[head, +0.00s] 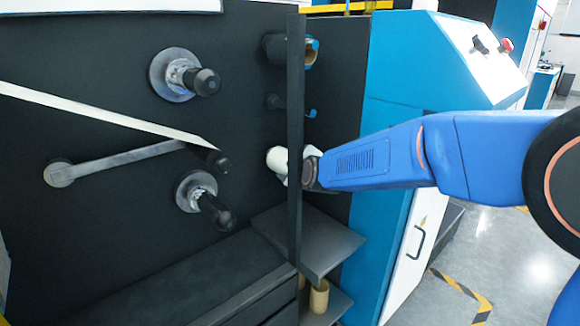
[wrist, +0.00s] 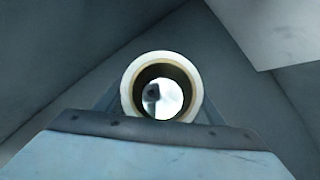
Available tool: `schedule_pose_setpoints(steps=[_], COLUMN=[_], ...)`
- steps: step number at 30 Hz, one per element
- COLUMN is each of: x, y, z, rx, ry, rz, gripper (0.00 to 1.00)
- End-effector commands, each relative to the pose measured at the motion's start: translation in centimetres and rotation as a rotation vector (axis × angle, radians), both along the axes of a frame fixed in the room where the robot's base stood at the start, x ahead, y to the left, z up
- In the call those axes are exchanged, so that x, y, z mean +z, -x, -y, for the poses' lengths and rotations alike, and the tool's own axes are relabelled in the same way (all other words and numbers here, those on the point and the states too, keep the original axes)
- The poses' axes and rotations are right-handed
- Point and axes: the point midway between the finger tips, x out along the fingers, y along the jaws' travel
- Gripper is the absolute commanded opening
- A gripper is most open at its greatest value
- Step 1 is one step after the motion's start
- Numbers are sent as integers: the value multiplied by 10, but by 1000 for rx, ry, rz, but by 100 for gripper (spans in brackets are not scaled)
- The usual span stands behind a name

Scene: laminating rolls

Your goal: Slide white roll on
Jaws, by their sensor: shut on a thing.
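The white roll (head: 276,160) shows in the head view behind a dark upright post, which hides part of it. My gripper (head: 306,168) is shut on it, just right of the post and partly hidden. In the wrist view the white roll (wrist: 126,82) is seen end-on, with a tan core and an open bore. A small dark shape shows through the bore against a bright background; I cannot tell what it is. In the head view two bare spindles stand out from the dark panel, an upper one (head: 186,77) and a lower one (head: 204,200).
The dark upright post (head: 296,130) stands close beside my gripper. A dark roll (head: 280,49) and a small peg (head: 290,106) are above. A white strip (head: 100,116) crosses to the roller on a grey lever (head: 115,164). A shelf (head: 325,245) lies below, with a tan roll (head: 319,298) underneath.

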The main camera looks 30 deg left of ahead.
Motion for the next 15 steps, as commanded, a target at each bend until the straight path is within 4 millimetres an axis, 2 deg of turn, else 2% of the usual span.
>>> schedule_pose_setpoints(steps=[11,12,14,15], x=[1,1,1,1], y=[0,0,0,0], z=[0,0,0,0], rx=[0,0,0,0], ry=[-1,-1,-1,-1], rz=[1,1,1,1], gripper=[29,69,83,83])
